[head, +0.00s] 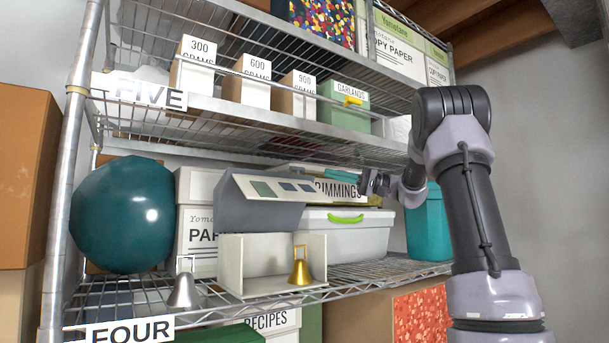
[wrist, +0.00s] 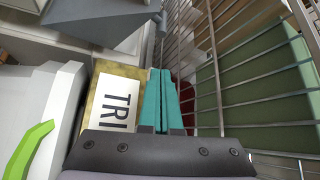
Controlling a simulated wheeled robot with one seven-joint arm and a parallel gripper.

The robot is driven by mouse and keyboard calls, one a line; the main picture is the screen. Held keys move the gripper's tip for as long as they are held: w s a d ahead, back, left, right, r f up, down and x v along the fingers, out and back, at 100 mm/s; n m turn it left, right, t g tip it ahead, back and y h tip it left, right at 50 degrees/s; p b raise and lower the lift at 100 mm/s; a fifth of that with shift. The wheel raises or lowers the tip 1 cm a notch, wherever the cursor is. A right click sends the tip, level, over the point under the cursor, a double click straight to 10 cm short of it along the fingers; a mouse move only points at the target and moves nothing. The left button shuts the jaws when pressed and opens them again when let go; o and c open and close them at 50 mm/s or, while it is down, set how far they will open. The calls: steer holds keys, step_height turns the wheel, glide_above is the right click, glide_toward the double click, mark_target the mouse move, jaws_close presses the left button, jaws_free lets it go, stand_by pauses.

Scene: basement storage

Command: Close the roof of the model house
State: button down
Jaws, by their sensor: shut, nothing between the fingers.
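The model house (head: 232,262) stands on the middle wire shelf as an open-fronted white box. Its grey roof (head: 258,210) is swung up and tilted above the box, with several coloured rectangles along its upper panel. The roof also shows at the top of the wrist view (wrist: 105,18). My gripper (head: 303,173) is to the right of the roof's upper edge, in front of the TRIMMINGS box. Its teal fingers (wrist: 158,72) are closed together and empty. I cannot tell whether the fingertips touch the roof.
A gold bell (head: 300,271) stands at the house's front right, and a silver bell (head: 184,291) to its left. A teal ball (head: 125,214) sits at left. A white bin with a green handle (head: 348,240) is behind at right. The wire shelf above (head: 330,142) limits height.

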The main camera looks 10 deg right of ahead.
mark_target(301, 168)
steer(key=x, duration=0.6)
steer(key=w+x, duration=0.1)
steer(key=x, duration=0.2)
steer(key=shift+a+r, duration=0.1)
steer(key=shift+a, duration=0.05)
steer(key=shift+s+a, duration=0.1)
steer(key=shift+a, duration=0.15)
steer(key=s, duration=0.1)
steer(key=s+d+f, duration=0.1)
steer(key=s, duration=0.1)
steer(key=shift+d+f, duration=0.15)
steer(key=shift+f, duration=0.1)
